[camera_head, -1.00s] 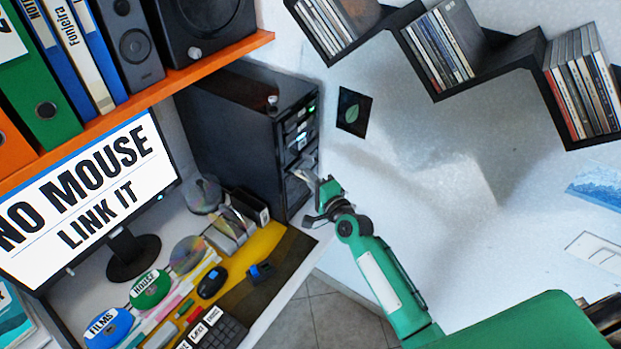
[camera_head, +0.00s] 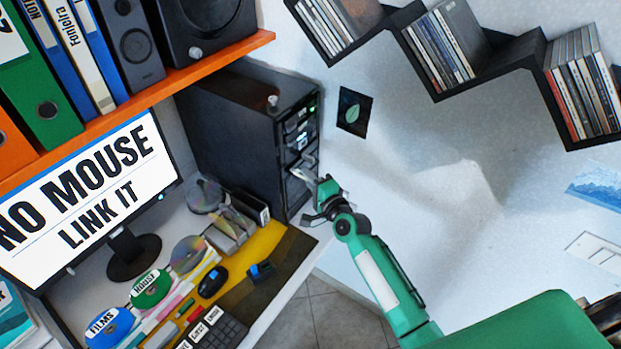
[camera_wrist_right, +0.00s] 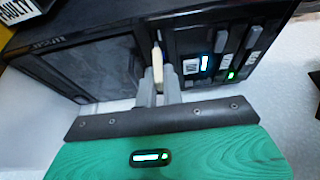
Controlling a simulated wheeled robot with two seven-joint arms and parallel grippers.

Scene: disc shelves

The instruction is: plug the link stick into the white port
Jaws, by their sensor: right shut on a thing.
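The link stick (camera_wrist_right: 161,66) is a small cream stick in the right wrist view, with a thin dark tip pointing up the picture. My right gripper (camera_wrist_right: 160,86) is shut on it, one grey finger on each side. In the head view my right gripper (camera_head: 303,178) is at the front of the black computer tower (camera_head: 235,125). In the right wrist view the tip appears over the tower front, left of a slot with a white-blue light (camera_wrist_right: 205,63) and a green light (camera_wrist_right: 231,75). I cannot tell whether the tip touches the tower, or which opening is the white port. My left gripper is out of view.
A monitor (camera_head: 85,205) reads "NO MOUSE LINK IT". An orange shelf (camera_head: 180,75) hangs above the tower.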

